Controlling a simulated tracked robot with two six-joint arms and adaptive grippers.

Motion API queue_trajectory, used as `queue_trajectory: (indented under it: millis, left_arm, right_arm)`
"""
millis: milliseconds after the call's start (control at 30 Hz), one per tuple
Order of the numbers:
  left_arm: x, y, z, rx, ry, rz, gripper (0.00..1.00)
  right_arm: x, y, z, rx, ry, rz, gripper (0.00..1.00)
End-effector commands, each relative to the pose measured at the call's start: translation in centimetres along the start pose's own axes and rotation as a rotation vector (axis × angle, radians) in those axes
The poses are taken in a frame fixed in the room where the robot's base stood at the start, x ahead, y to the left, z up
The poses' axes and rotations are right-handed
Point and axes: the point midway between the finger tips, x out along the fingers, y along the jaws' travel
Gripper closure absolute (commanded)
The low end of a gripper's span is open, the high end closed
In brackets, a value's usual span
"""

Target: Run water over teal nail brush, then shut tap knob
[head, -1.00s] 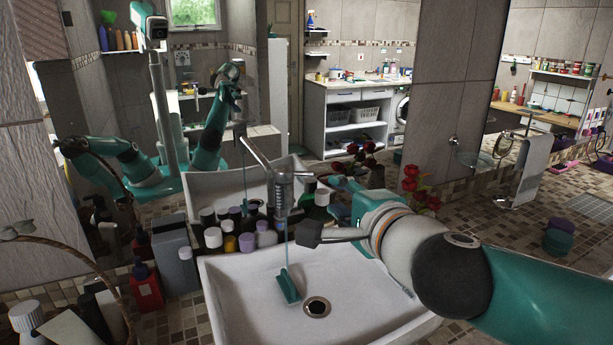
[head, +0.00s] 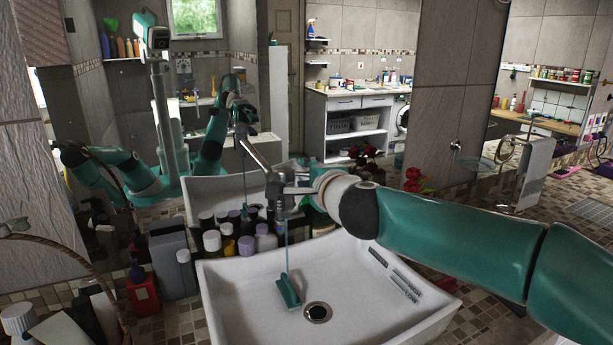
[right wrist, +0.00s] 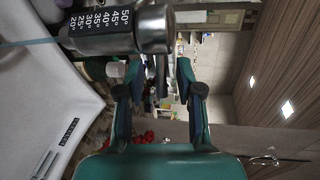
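The teal nail brush (head: 288,291) lies in the white sink basin (head: 235,300), left of the drain (head: 318,312). A thin water stream (head: 286,245) falls from the tap (head: 277,190) onto it. In the right wrist view, the metal tap body (right wrist: 115,30) with its temperature scale is close, at upper left; water (right wrist: 30,43) runs from it. My right gripper (head: 300,187) is at the tap, its fingers partly hidden in the head view. The right wrist view shows the gripper (right wrist: 160,80) open, a dark shape between the fingers; I cannot tell whether it is the knob. My left gripper is out of view.
Several bottles and jars (head: 240,243) crowd the sink's back left edge, with a red dispenser (head: 142,290) farther left. A mirror (head: 215,75) behind reflects my body. The basin's right half is open.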

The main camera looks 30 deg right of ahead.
Motion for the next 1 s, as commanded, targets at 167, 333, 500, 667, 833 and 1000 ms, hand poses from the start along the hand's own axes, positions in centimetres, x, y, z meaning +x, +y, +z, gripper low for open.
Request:
queue_trajectory:
  millis: [167,333,500,667,833,1000]
  left_arm:
    - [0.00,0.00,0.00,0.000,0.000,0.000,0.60]
    - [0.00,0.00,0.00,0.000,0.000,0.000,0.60]
    - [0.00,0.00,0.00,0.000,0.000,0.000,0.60]
    - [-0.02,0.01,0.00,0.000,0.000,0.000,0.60]
    - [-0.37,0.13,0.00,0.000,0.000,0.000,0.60]
    - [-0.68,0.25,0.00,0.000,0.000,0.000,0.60]
  right_arm:
    - [0.02,0.00,-0.02,0.000,0.000,0.000,0.64]
    - [-0.01,0.00,-0.04,0.000,0.000,0.000,0.84]
    - [-0.02,0.03,-0.05,0.000,0.001,0.001,1.00]
    - [0.00,0.07,-0.08,0.000,-0.001,0.002,1.00]
    - [0.30,-0.07,-0.30,-0.008,-0.049,0.005,1.00]
    - [0.86,-0.09,-0.53,-0.028,-0.161,0.014,1.00]
